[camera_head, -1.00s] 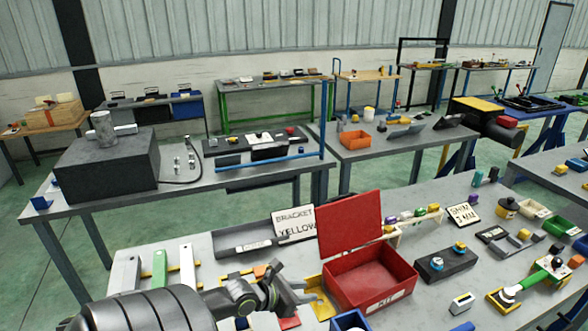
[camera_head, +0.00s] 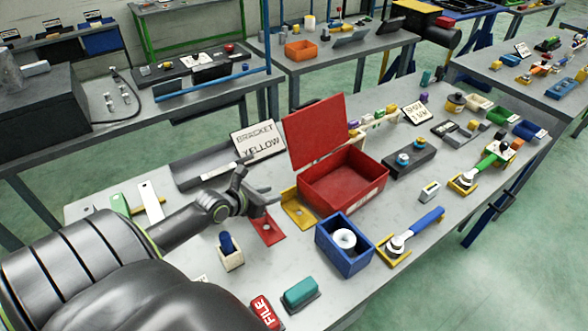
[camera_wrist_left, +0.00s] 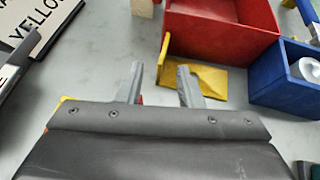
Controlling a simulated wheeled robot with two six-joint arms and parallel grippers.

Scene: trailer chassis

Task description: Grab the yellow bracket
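The yellow bracket (camera_head: 297,211) lies on the grey table against the left side of the red kit box (camera_head: 345,183). My left gripper (camera_head: 272,194) is just left of the bracket, with its fingers pointing toward it. In the left wrist view, the two fingers (camera_wrist_left: 160,70) are apart with nothing between them. The yellow bracket (camera_wrist_left: 212,78) shows just beyond and right of the fingertips, its upright plate toward the left. A sign reading BRACKET YELLOW (camera_head: 258,142) stands behind the gripper. My right gripper is not in view.
A red bracket (camera_head: 267,230) lies under the left gripper. A blue bin (camera_head: 344,262) with a white roll stands right of the yellow bracket. The red lid (camera_head: 315,133) stands open. A grey tray (camera_head: 190,180) is behind the arm.

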